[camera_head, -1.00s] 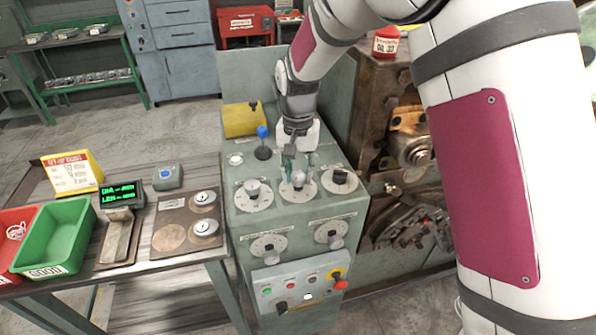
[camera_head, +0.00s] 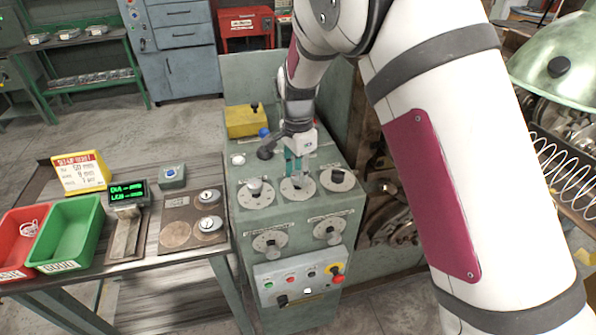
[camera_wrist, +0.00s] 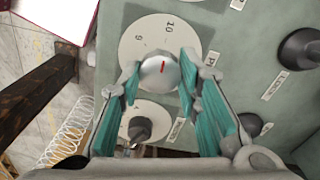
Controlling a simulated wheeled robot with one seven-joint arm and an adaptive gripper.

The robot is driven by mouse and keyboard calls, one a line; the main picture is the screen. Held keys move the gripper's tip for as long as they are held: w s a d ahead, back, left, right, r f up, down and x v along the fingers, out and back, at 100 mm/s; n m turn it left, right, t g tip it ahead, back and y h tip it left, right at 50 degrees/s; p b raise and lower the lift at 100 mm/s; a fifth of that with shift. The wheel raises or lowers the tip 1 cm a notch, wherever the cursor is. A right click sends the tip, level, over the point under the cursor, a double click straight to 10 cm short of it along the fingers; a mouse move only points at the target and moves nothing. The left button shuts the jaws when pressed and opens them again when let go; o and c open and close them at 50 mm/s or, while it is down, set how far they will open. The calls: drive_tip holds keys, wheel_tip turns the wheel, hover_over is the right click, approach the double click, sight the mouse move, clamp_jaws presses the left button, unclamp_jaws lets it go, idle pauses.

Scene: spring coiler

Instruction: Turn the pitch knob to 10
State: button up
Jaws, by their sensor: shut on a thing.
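The knob (camera_wrist: 160,72) is a round silver cap with a red line, on a white numbered dial (camera_wrist: 135,35). My gripper (camera_wrist: 160,75) is shut on it, with one teal-padded finger on each side. The red line points up in the wrist view, roughly toward the 10; the other visible number looks like a 9. The label beside the dial is too blurred to read surely. In the head view my gripper (camera_head: 297,176) reaches down onto the middle dial (camera_head: 297,196) on top of the grey-green machine, and its fingers hide most of the knob.
A left knob (camera_head: 255,186) and a dark right knob (camera_head: 338,176) flank it closely. A blue-tipped lever (camera_head: 264,132) and yellow box (camera_head: 246,122) stand behind. Two more knobs and a button panel (camera_head: 300,281) are on the front. A table with a green bin (camera_head: 70,236) is left.

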drive_tip(key=shift+m, duration=0.5)
drive_tip(key=o, duration=1.1)
drive_tip(key=shift+o, duration=0.2)
drive_tip(key=shift+r, duration=0.1)
wheel_tip(320, 180, up, 12)
